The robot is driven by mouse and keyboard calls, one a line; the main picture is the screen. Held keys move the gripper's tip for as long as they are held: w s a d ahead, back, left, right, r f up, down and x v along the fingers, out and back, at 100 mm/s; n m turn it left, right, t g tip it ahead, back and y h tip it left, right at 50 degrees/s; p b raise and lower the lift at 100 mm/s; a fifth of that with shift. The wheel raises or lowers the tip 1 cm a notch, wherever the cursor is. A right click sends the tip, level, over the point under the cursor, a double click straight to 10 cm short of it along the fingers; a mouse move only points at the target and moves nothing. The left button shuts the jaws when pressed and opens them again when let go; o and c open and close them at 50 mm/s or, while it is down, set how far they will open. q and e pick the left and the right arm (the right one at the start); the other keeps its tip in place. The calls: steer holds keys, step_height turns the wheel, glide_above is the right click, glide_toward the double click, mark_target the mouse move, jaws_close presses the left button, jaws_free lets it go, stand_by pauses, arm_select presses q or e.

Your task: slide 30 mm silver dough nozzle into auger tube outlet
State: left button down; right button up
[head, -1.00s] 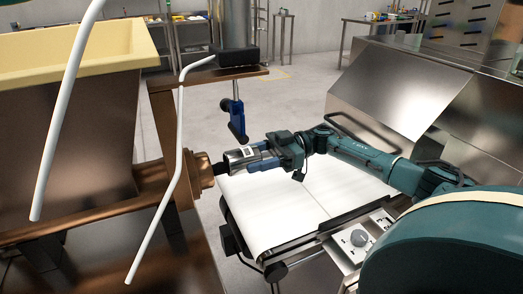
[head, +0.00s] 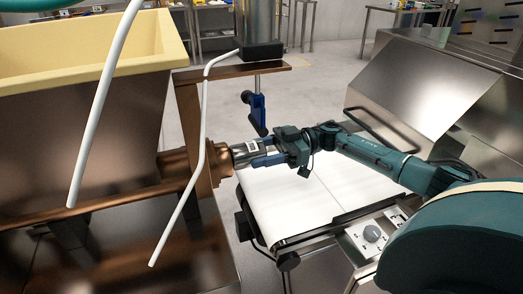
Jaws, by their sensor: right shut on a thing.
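The silver nozzle (head: 243,152) is a short, shiny cylinder with a pale label, lying nearly level. My right gripper (head: 264,158) is shut on its right part with blue fingers. The nozzle's left end is at the mouth of the copper-brown auger tube outlet (head: 222,161). I cannot tell whether that end is inside the outlet or just in front of it. The outlet's mouth faces right and is partly hidden. My left gripper is not in view.
A white conveyor belt (head: 300,205) lies below my right gripper. A brown bracket (head: 225,73) stands above the outlet, with a blue clamp-like part (head: 258,113) close over the gripper. White bent rods (head: 190,200) hang at left.

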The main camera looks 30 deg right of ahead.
steer(key=shift+p+x, duration=0.65)
steer(key=shift+x, duration=0.45)
steer(key=o, duration=1.4)
steer(key=shift+d, duration=0.25)
steer(key=shift+b+v, duration=0.4)
steer(key=shift+v, duration=1.6)
steer(key=shift+s+d, duration=0.1)
steer(key=shift+d, duration=0.1)
